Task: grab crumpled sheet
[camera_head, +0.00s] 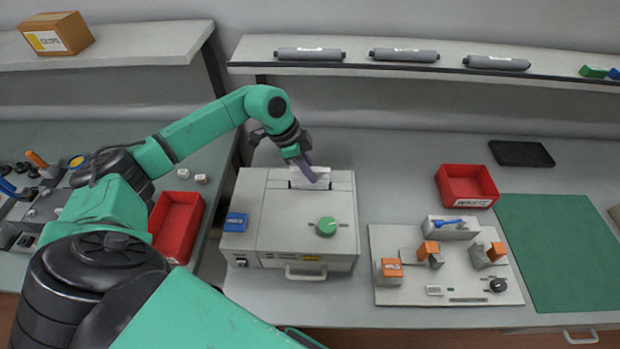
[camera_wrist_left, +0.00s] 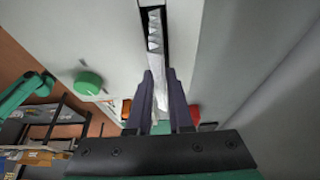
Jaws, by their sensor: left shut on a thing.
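The crumpled sheet (camera_head: 316,174) is pale and stands in a narrow slot at the back of the grey printer-like machine (camera_head: 275,225). My left gripper (camera_head: 308,176) reaches down to the slot from above and is shut on the sheet. In the left wrist view the sheet (camera_wrist_left: 155,50) runs as a jagged white strip from the dark slot to between the two purple fingers (camera_wrist_left: 160,98). How much of the sheet sits inside the slot is hidden. My right gripper is not in view.
A shelf (camera_head: 400,58) with cartridges hangs behind.

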